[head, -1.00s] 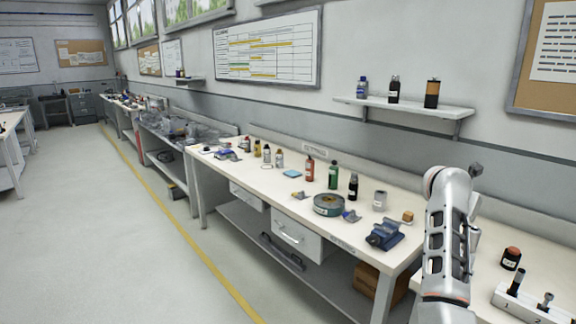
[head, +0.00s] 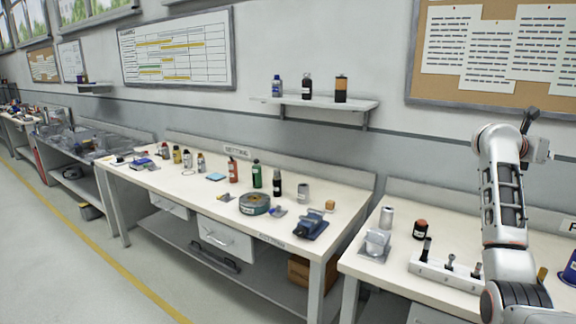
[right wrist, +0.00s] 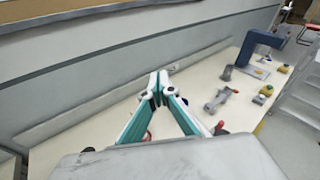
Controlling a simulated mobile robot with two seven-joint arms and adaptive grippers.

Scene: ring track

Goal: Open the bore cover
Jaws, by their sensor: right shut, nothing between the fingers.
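My right gripper (right wrist: 158,88) shows in the right wrist view with its teal-sided fingers brought together at the tips. Nothing is between them. It points over a pale bench top (right wrist: 75,118) towards the wall. In the head view my right arm rises at the right edge, above the right-hand bench, and its fingers cannot be made out there. I cannot pick out a bore cover in either view. My left gripper is not in view.
A blue vise (head: 312,223) and tape reel (head: 254,204) stand on the middle bench. The wrist view shows a blue machine (right wrist: 262,45).

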